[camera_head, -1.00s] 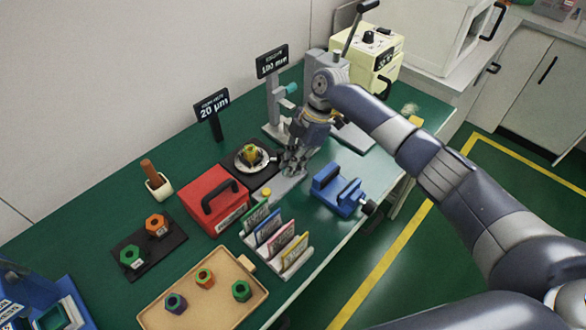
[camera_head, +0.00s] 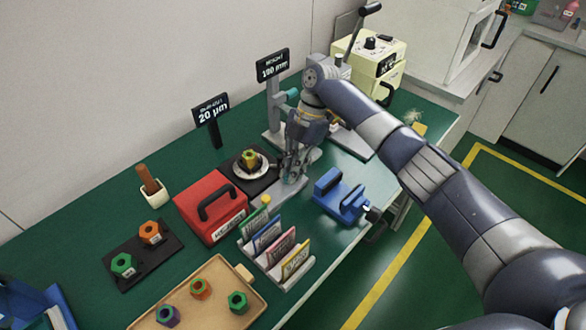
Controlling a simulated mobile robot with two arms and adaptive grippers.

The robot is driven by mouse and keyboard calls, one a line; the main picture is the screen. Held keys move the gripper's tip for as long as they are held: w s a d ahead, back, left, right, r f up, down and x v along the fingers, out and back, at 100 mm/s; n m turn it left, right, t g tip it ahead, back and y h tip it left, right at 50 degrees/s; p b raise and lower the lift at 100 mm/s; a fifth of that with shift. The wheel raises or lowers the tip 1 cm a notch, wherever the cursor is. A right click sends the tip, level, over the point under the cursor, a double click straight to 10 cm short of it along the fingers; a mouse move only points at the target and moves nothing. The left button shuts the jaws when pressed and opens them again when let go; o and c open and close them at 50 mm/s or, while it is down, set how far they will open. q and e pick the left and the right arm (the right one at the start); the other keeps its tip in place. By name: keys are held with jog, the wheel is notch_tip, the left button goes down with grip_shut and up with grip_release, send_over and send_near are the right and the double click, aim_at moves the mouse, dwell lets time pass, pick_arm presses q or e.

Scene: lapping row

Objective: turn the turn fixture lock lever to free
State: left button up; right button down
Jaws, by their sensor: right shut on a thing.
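The turn fixture (camera_head: 241,169) stands mid-table, a pale round plate on a dark square base. A yellow-green hex nut (camera_head: 250,158) sits on the plate. My right gripper (camera_head: 289,176) is low beside the right side of the fixture, its fingers pointing down. It is shut on what appears to be the fixture's lock lever. The fingers hide most of the lever, so its exact angle cannot be told. My left gripper is not in view.
A red box (camera_head: 208,213) with a black handle and a card rack (camera_head: 284,275) stand in front of the fixture. A blue vise (camera_head: 341,195) is to the right. A grey stand (camera_head: 273,107) rises behind. Green table shows between them.

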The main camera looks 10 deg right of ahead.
jog(key=shift+r, duration=0.1)
jog(key=c, duration=1.6)
grip_release()
jog(key=v, duration=1.2)
